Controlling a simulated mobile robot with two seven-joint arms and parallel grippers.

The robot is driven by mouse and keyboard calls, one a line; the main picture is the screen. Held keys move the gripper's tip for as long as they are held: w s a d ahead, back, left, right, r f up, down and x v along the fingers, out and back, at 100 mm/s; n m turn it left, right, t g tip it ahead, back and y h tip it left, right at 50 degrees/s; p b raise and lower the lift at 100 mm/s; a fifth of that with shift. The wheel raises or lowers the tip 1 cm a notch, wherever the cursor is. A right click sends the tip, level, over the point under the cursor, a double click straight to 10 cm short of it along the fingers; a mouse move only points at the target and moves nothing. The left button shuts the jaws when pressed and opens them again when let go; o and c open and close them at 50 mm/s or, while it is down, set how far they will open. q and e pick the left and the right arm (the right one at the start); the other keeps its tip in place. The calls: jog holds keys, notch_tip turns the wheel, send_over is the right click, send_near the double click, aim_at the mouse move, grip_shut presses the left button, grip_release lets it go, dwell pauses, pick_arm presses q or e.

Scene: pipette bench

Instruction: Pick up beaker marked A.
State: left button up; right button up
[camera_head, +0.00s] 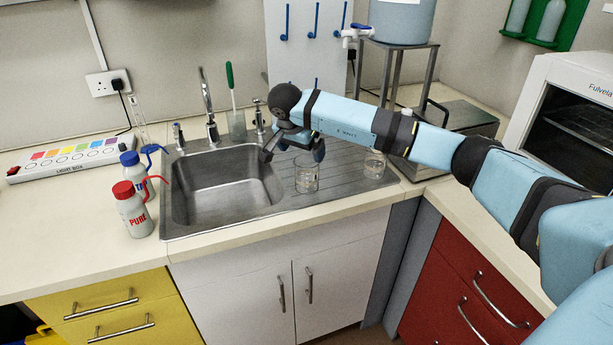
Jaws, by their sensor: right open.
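A clear glass beaker (307,178) stands on the sink's ridged drainboard, just right of the basin. A second clear beaker (375,165) stands further right on the drainboard, below my forearm. Both look upright. I cannot read a letter on either, so I cannot tell which is marked A. My right gripper (293,153) is open, with its fingers pointing down at the right edge of the basin. It is above and slightly left of the first beaker, and I see nothing in it. My left gripper is out of view.
A steel sink (225,188) with a tap (210,125) lies left of the beakers. A red-capped bottle (133,212) and a blue-capped bottle (135,172) stand at its left. A metal stand (393,75) holds a tank behind my arm. The counter's front left is clear.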

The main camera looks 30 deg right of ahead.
aim_at(307, 162)
jog(key=x, duration=0.7)
jog(key=shift+w+d, duration=0.2)
jog(key=shift+w, duration=0.05)
jog(key=shift+c, duration=0.5)
jog(key=c, duration=0.9)
